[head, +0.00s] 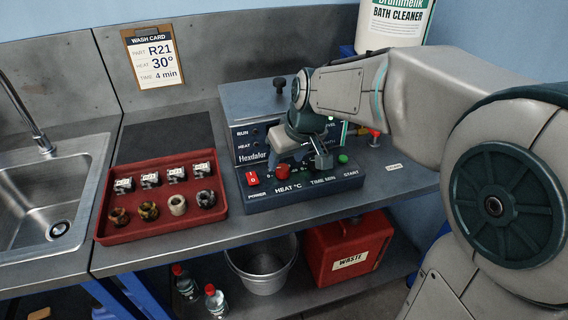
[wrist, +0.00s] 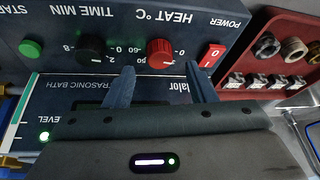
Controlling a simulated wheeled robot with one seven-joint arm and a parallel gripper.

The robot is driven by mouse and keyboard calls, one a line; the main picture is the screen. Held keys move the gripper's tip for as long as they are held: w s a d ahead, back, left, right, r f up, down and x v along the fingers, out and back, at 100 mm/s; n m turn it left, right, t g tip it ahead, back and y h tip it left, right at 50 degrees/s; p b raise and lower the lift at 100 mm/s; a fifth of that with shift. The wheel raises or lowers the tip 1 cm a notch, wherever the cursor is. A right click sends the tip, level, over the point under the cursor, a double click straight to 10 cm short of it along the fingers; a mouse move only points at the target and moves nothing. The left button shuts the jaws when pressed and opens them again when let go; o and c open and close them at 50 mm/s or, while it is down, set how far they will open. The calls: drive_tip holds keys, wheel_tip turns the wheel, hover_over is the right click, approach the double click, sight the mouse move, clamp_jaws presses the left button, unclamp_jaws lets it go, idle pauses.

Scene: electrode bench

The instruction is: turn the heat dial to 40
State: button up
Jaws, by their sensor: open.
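The red heat dial (head: 283,173) is on the sloped front panel of the ultrasonic bath (head: 340,185), above the HEAT °C label. In the wrist view the dial (wrist: 160,52) appears upside down with its scale, and I cannot read its setting surely. My gripper (head: 303,160) is over the panel, just behind the dial. In the wrist view my gripper (wrist: 160,68) is open, its two fingers pointing toward the dial, one toward each side of it. Nothing is between the fingers, and I cannot tell whether they touch the panel.
The black time dial (wrist: 92,47) is beside the heat dial, with the red power switch (wrist: 212,55) on its other side and the green start button (wrist: 30,48) farther along. A red tray (head: 150,228) stands left. The wash card (head: 155,58) reads heat 30°.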

sight(283, 167)
drive_tip(key=shift+x, duration=1.7)
drive_tip(key=c, duration=1)
